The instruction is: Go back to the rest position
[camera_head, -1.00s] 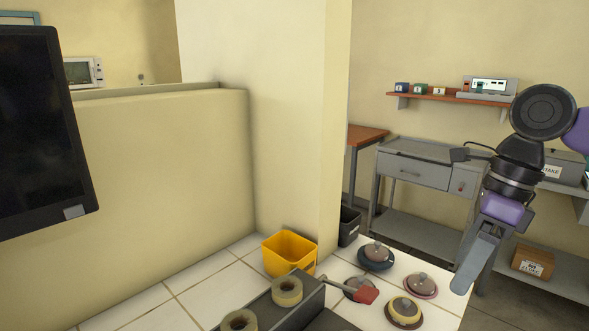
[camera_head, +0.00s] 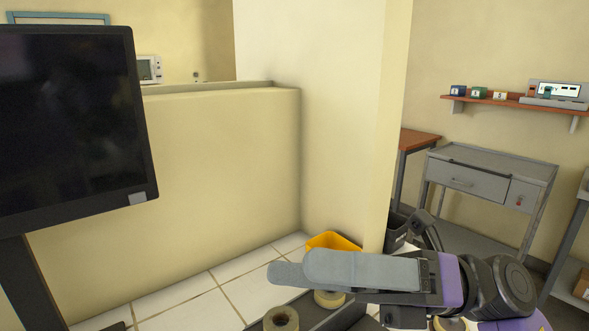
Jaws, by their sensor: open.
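My gripper (camera_head: 291,269) is at the lower middle of the head view, with its long grey fingers pointing left and seen almost edge-on, one partly behind the other. It is open, and nothing shows between the fingers. It lies in front of the yellow bin (camera_head: 333,241) and a tape roll (camera_head: 328,300), and hides parts of both. My arm's dark joints and purple parts fill the lower right.
A black monitor (camera_head: 70,110) stands at the left. A cream half wall (camera_head: 200,185) and a pillar (camera_head: 320,130) rise behind the tiled surface (camera_head: 215,305). Another tape roll (camera_head: 281,319) sits at the bottom. A grey cart (camera_head: 480,185) and a shelf (camera_head: 515,102) are at the right.

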